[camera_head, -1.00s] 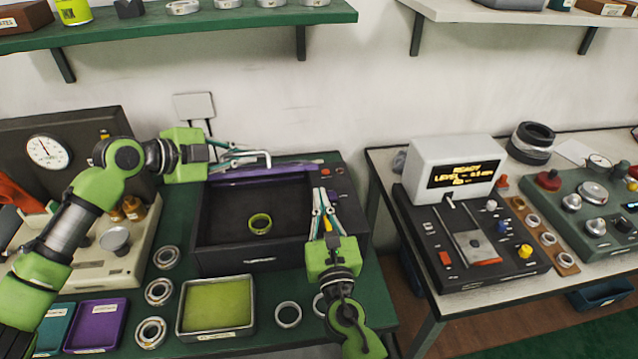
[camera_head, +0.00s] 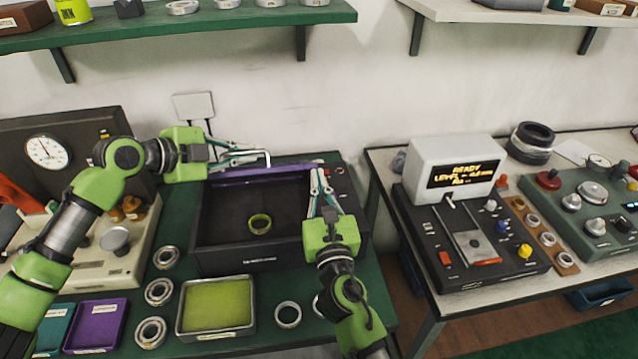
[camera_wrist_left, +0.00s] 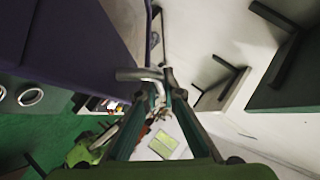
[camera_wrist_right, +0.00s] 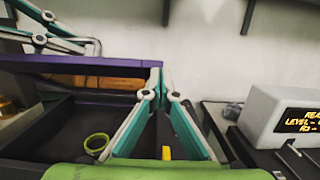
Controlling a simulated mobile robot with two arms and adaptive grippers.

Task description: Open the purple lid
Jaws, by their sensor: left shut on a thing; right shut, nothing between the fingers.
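The purple lid (camera_head: 262,174) stands raised, nearly edge-on, along the back of the black box (camera_head: 237,256); its broad face shows in the left wrist view (camera_wrist_left: 62,38) and its edge in the right wrist view (camera_wrist_right: 85,61). My left gripper (camera_head: 264,158) is shut on the lid's metal handle (camera_wrist_left: 138,75), behind the lid. My right gripper (camera_head: 318,174) is shut and empty, its fingers pointing toward the lid's right end, above the box's right side. Whether its fingertips touch the lid cannot be told. The box's inside is open to view, with a yellow-green ring (camera_head: 260,223) in it.
A yellow-green tray (camera_head: 216,304), a purple tray (camera_head: 97,325) and loose bearing rings (camera_head: 159,292) lie in front and to the left. A dial gauge machine (camera_head: 46,151) stands at left. A shelf (camera_head: 190,23) hangs above. A device with a display (camera_head: 465,175) stands on the right table.

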